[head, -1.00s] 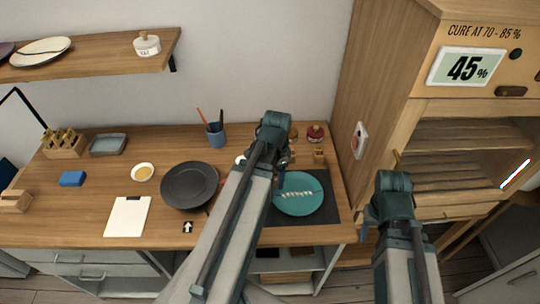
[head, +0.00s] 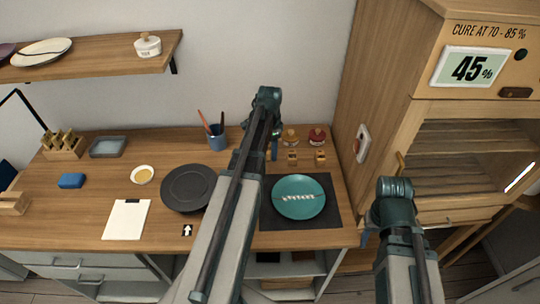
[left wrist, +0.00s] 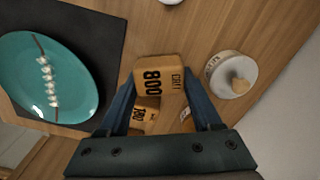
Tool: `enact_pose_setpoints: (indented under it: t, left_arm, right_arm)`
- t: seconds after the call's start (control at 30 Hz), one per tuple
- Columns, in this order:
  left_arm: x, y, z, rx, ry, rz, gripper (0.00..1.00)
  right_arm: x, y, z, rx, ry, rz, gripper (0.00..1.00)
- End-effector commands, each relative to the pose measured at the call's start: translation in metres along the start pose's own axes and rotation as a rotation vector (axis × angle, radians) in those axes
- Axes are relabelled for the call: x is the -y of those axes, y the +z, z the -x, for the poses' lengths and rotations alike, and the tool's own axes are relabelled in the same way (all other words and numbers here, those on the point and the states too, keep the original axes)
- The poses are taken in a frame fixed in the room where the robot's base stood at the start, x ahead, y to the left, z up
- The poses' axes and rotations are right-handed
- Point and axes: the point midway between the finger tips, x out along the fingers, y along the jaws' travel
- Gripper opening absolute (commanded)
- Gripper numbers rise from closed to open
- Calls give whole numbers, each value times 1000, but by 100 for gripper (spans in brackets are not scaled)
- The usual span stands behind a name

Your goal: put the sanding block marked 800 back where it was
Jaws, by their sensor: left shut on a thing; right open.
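The sanding block marked 800 (left wrist: 168,76) is tan with black lettering, and sits between the blue fingers of my left gripper (left wrist: 163,92), which is shut on it. A second tan block, marked 180 (left wrist: 144,114), shows partly behind it. In the head view my left gripper (head: 273,150) is at the back of the bench, behind the teal plate; the arm hides the held block there. Two small tan blocks, one (head: 292,158) and another (head: 320,157), stand to its right. My right gripper (head: 366,236) is open at the bench's right end, mostly hidden by its arm.
A teal plate (head: 299,187) with a stapled-looking seam lies on a dark mat (head: 330,219). Lidded jars (head: 317,137) stand behind the small blocks. A white jar (left wrist: 232,78) is close to the held block. A dark plate (head: 184,190) lies left; a cabinet (head: 385,90) rises right.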

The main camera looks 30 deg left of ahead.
Motion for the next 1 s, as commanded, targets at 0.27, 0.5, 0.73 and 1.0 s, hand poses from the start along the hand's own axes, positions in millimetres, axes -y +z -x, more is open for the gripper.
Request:
enact_pose_setpoints:
  t: [0.27, 0.5, 0.73, 1.0]
  left_arm:
    - [4, -1, -37, 0, 0, 0, 21]
    - [4, -1, -35, 0, 0, 0, 21]
    - [4, -1, -40, 0, 0, 0, 67]
    - [4, -1, -38, 0, 0, 0, 96]
  right_arm:
    - [4, -2, -37, 0, 0, 0, 50]
    - [3, -2, -35, 0, 0, 0, 50]
    - [4, -2, -39, 0, 0, 0, 50]
    - [4, -2, -38, 0, 0, 0, 50]
